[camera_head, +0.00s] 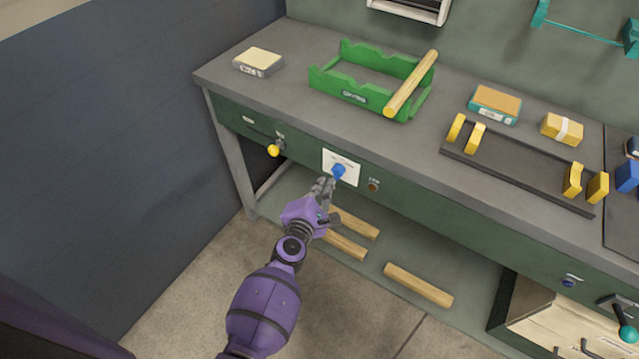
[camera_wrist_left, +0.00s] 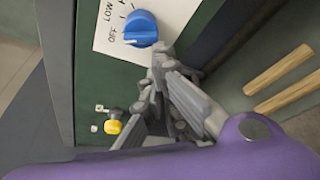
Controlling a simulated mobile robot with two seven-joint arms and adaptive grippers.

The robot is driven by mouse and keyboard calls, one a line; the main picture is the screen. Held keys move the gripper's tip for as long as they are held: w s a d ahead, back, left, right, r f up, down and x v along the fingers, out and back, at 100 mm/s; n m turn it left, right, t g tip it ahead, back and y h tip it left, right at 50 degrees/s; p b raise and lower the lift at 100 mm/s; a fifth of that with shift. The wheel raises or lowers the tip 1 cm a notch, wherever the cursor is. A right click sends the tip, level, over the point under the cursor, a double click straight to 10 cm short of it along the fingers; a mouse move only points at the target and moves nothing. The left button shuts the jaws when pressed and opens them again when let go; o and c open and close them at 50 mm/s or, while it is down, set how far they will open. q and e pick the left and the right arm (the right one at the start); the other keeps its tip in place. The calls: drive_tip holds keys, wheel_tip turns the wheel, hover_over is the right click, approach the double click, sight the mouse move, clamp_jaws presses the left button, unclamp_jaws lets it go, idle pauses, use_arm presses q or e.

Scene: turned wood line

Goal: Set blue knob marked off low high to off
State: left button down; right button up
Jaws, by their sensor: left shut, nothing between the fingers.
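The blue knob (camera_head: 339,171) sits on a white plate (camera_head: 341,158) on the green front of the bench. In the left wrist view the knob (camera_wrist_left: 141,28) shows large, beside the printed words OFF and LOW and a cut-off third label. A pale mark shows at its lower left edge, on the side near OFF; I cannot tell its exact setting. My left gripper (camera_head: 325,186) is shut and empty, its fingertips just below the knob. In the left wrist view the fingertips (camera_wrist_left: 163,62) are close to the knob; I cannot tell whether they touch. My right gripper is not in view.
A yellow knob (camera_head: 274,150) is left of the plate, and a small round brown part (camera_head: 374,185) is right of it. Wooden bars (camera_head: 418,285) lie on the lower shelf. A green tray (camera_head: 345,92) and black rack (camera_head: 520,172) stand on the bench top.

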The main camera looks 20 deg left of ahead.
use_arm(q)
drive_tip(key=shift+d+n+p, duration=0.2)
drive_tip(key=shift+n+p, duration=0.25)
drive_tip(key=shift+n, duration=0.15)
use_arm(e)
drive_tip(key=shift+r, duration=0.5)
use_arm(q)
drive_tip(key=shift+s+f, duration=0.1)
drive_tip(key=shift+f, duration=0.05)
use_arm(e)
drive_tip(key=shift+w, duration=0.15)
